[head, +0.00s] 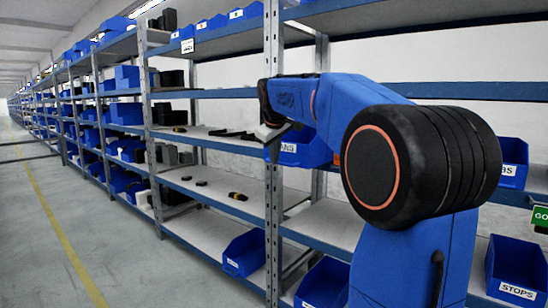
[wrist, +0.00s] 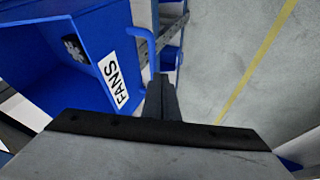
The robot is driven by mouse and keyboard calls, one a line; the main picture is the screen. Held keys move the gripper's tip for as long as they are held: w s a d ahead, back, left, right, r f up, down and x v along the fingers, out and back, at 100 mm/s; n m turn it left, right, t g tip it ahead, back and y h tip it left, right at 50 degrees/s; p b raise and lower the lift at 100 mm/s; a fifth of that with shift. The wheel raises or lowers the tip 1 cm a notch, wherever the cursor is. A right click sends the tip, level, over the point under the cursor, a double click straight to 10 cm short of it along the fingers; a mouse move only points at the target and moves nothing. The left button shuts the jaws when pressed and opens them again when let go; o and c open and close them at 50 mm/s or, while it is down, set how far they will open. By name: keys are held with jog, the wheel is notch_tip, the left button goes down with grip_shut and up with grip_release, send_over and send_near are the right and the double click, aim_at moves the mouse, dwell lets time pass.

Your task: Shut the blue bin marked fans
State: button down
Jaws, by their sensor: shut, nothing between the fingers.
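The blue bin marked FANS (head: 313,152) is on the middle shelf in the head view, partly hidden behind my arm and gripper. It juts out past the shelf edge. In the wrist view the bin (wrist: 85,75) fills the upper left, with its white FANS label, a bar handle on its front and a dark part inside. My gripper (wrist: 161,82) is shut and empty, its fingers close to the lower end of the handle. I cannot tell if they touch it. In the head view my gripper (head: 268,138) is at the bin's front left.
Other blue bins sit on lower shelves, including one marked STOPS (head: 517,268) at the right. The aisle floor (head: 60,220) with its yellow line is clear.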

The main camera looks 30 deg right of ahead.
jog(key=w+d, duration=0.2)
jog(key=d, duration=0.4)
jog(key=w+d, duration=0.2)
jog(key=d, duration=0.4)
jog(key=w+d, duration=0.2)
jog(key=d, duration=0.4)
jog(key=shift+w, duration=0.25)
jog(key=shift+a, duration=0.1)
